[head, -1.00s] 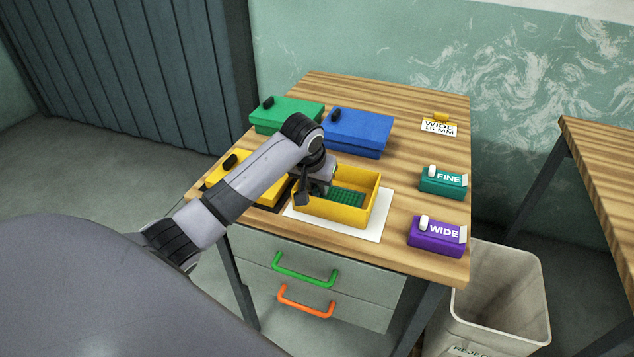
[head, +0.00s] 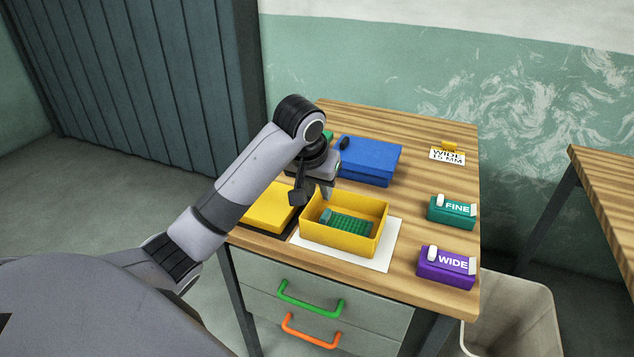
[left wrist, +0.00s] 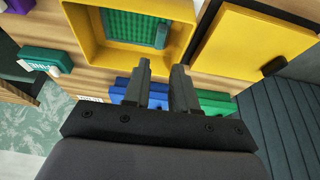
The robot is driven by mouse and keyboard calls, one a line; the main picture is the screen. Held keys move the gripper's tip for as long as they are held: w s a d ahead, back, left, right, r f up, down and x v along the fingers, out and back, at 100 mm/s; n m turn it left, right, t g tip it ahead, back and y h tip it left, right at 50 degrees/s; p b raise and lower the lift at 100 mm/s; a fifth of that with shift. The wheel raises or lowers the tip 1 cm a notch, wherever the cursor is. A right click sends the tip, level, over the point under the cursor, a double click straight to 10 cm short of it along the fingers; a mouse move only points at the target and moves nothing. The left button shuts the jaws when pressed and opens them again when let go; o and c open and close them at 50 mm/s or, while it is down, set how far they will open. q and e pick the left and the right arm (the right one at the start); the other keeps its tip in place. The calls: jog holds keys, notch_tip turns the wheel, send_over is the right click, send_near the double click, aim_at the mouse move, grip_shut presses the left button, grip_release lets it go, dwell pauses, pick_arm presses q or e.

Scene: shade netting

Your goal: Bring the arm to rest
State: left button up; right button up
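My left gripper (head: 315,194) hangs above the rear left part of the open yellow box (head: 335,246). In the left wrist view its two fingers (left wrist: 162,72) stand apart with nothing between them. The green netting (head: 350,224) lies inside the yellow box, with a rolled edge on one side. It also shows in the left wrist view (left wrist: 130,28), clear of the fingers. My right gripper is not in view.
A yellow-lidded box (head: 265,208) lies left of the open box, a blue box (head: 368,160) behind. Teal FINE (head: 450,212) and purple WIDE (head: 445,267) blocks and a WIDE 15 MM card (head: 447,155) stand right. A bin (head: 518,310) is beside the table.

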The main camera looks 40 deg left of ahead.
pick_arm(q)
jog(key=shift+v, duration=0.8)
jog(key=s+d+f+m+h, duration=0.1)
jog(key=s+d+f+m, duration=0.1)
jog(key=s+d+f, duration=0.35)
jog(key=s+d+f+m, duration=0.2)
jog(key=s+f, duration=0.6)
jog(key=s+d+f, duration=0.1)
jog(key=s, duration=0.7)
jog(key=s+d+f, duration=0.2)
jog(key=s, duration=0.5)
jog(key=w+d+f+m+t+h, duration=0.1)
jog(key=w+d+f+t+h, duration=0.1)
jog(key=w+f+t, duration=0.4)
jog(key=shift+w+d+f, duration=0.25)
jog(key=shift+w+f, duration=0.05)
jog(key=shift+f, duration=1.3)
